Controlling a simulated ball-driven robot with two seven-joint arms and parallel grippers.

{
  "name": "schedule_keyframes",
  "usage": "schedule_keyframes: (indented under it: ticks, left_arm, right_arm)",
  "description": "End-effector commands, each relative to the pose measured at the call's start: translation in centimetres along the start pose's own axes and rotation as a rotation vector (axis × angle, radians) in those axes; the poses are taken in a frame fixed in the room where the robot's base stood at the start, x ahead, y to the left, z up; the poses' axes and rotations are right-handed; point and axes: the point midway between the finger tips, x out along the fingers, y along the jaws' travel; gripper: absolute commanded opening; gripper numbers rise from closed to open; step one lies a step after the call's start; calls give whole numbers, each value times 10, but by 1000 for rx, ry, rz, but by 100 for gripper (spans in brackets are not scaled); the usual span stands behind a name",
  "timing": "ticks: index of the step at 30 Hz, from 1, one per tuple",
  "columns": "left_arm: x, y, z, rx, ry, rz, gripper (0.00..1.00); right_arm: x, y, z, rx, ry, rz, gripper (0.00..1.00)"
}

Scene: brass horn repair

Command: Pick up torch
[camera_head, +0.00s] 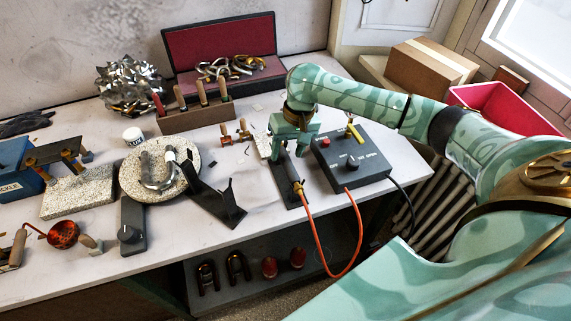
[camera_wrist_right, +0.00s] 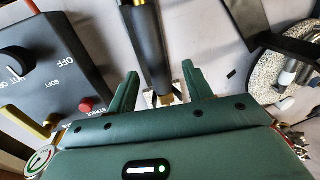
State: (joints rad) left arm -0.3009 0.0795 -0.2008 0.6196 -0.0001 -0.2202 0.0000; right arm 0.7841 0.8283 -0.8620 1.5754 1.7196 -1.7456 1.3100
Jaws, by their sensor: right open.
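The torch (camera_head: 285,177) lies on the bench just left of the grey control box, with an orange hose joined to its brass near end. In the right wrist view, the torch's black handle (camera_wrist_right: 152,45) runs up the picture, with a brass part at its lower end. My right gripper (camera_head: 288,155) is open over the far part of the torch and hides some of it. In the wrist view, the fingers of my right gripper (camera_wrist_right: 163,88) stand apart on either side of the torch. My left gripper is not in view.
The control box (camera_head: 350,158), with knobs and a red button, stands close to the right. A black angled stand (camera_head: 216,200) and a round stone disc (camera_head: 190,150) with a bent tube lie left. The orange hose (camera_head: 318,235) hangs over the bench's front edge.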

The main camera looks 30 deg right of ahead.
Motion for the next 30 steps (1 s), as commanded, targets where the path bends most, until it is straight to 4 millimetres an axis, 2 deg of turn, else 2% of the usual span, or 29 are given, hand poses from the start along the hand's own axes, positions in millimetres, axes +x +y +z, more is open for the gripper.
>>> schedule_keyframes:
  ticks: [8,15,16,21,30]
  left_arm:
    - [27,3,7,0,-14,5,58]
    - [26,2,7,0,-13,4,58]
    - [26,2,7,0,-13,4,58]
    - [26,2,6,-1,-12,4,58]
    - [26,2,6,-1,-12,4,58]
  right_arm:
    - [47,5,2,0,-4,1,51]
    - [48,4,1,-1,1,1,51]
    - [48,4,1,-1,1,1,48]
    - [48,4,1,-1,1,1,4]
    - [47,4,1,-1,1,1,4]
